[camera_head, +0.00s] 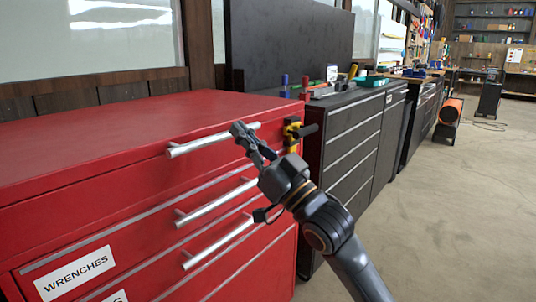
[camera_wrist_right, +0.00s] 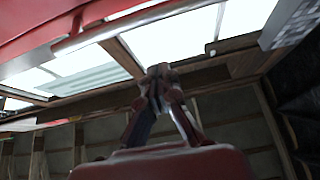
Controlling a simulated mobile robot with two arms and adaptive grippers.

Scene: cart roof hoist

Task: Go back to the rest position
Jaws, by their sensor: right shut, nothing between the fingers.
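My right gripper (camera_head: 243,133) is shut and empty in the head view. Its fingertips are by the right end of the top drawer's silver handle (camera_head: 205,142) on the red tool cabinet (camera_head: 110,120); I cannot tell whether they touch it. In the right wrist view the closed fingers of my right gripper (camera_wrist_right: 157,75) point up, and a metal bar (camera_wrist_right: 110,28) and a red surface (camera_wrist_right: 50,18) show above them. My left gripper is in neither view.
A dark tool cabinet (camera_head: 352,140) stands right of the red one, with small tools on top. A yellow and black item (camera_head: 292,133) is at the red cabinet's corner. The concrete floor (camera_head: 450,210) on the right is clear.

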